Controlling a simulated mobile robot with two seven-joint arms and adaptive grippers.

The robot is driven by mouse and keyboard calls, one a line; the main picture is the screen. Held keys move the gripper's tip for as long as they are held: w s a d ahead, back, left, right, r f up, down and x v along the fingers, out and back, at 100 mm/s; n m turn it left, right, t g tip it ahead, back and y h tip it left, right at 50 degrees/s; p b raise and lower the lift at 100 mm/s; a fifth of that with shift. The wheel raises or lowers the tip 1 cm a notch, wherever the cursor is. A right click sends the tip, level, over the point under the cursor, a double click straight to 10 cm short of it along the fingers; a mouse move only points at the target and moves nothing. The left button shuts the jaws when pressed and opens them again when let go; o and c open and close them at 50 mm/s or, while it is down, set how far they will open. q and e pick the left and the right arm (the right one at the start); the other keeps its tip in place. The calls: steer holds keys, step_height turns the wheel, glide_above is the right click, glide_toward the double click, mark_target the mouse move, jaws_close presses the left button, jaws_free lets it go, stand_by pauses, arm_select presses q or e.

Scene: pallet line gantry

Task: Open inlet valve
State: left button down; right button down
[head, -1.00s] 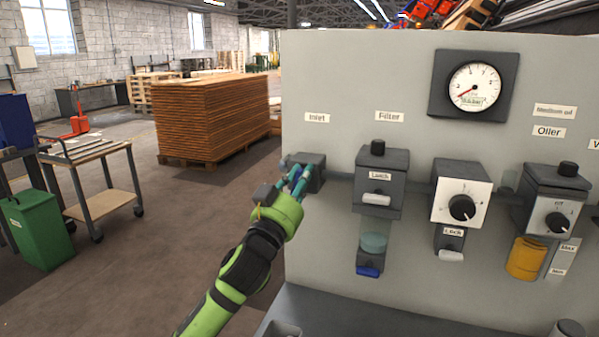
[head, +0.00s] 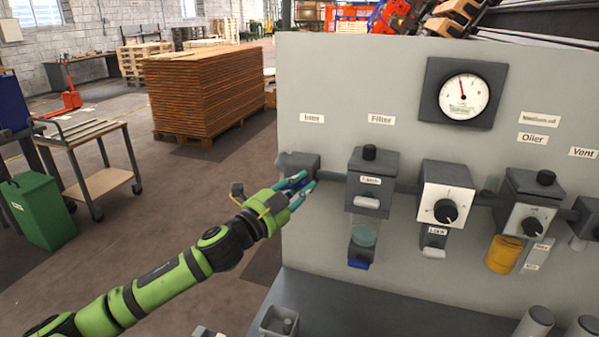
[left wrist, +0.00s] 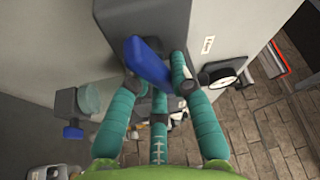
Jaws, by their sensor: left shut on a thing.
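The inlet valve (head: 299,165) is a dark grey block under the "Inlet" label (head: 312,118) at the left edge of the panel. Its blue handle (left wrist: 147,62) shows in the left wrist view between my teal fingers. My left gripper (head: 298,188) is shut on that handle, and its fingers hide most of it in the head view. The gripper also shows in the left wrist view (left wrist: 157,86). The pressure gauge (head: 464,96) has its red needle pointing nearly straight up. My right gripper is not in view.
Right of the inlet, the filter (head: 373,168), a knobbed regulator (head: 445,185) and the oiler (head: 532,190) stick out from the grey panel (head: 345,60). A ledge (head: 350,305) runs below. A cart (head: 105,180) and green bin (head: 40,212) stand far left on open floor.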

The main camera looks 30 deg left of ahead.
arm_select(q)
steer(key=m+g+p, duration=0.1)
steer(key=m+p, duration=0.1)
steer(key=m, duration=0.1)
steer(key=shift+p, duration=0.35)
steer(key=shift+f+m+g+p, duration=0.25)
steer(key=shift+m+g+p, duration=0.05)
steer(key=shift+m+p, duration=0.3)
steer(key=c, duration=1.1)
jaws_free()
steer(key=shift+f, duration=0.1)
steer(key=shift+s, duration=0.1)
steer(key=shift+s+a, duration=0.35)
steer(key=shift+s, duration=1.6)
steer(key=shift+s+a, duration=0.3)
steer(key=shift+s, duration=1.65)
steer(key=shift+s+a, duration=0.35)
steer(key=shift+s, duration=1.6)
